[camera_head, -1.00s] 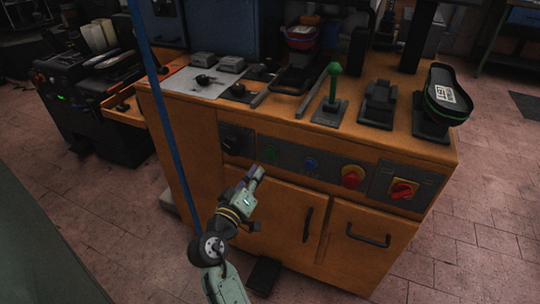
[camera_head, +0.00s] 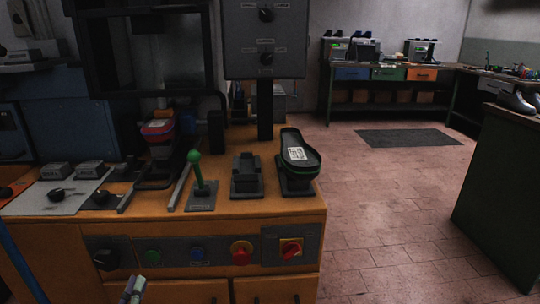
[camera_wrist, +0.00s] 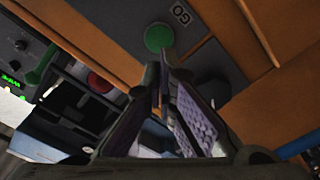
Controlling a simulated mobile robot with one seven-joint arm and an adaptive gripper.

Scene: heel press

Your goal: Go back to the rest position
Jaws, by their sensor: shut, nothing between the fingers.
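My gripper (camera_head: 134,288) shows only by its fingertips at the bottom edge of the head view, in front of the orange press cabinet (camera_head: 240,212). In the wrist view my gripper (camera_wrist: 163,85) is shut and empty. Its tips point towards the green button (camera_wrist: 159,38) with a "GO" label beside it; I cannot tell the gap exactly. The green button (camera_head: 152,257) also shows on the front panel in the head view, just above the fingertips. Most of my arm is out of the head view.
On the cabinet stand a green-knobbed lever (camera_head: 196,172), a black pedestal (camera_head: 246,176) and a shoe-shaped part (camera_head: 296,152). The panel holds a blue button (camera_head: 197,254), a red button (camera_head: 241,252) and a red switch (camera_head: 291,249). Floor (camera_head: 385,200) is clear to the right.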

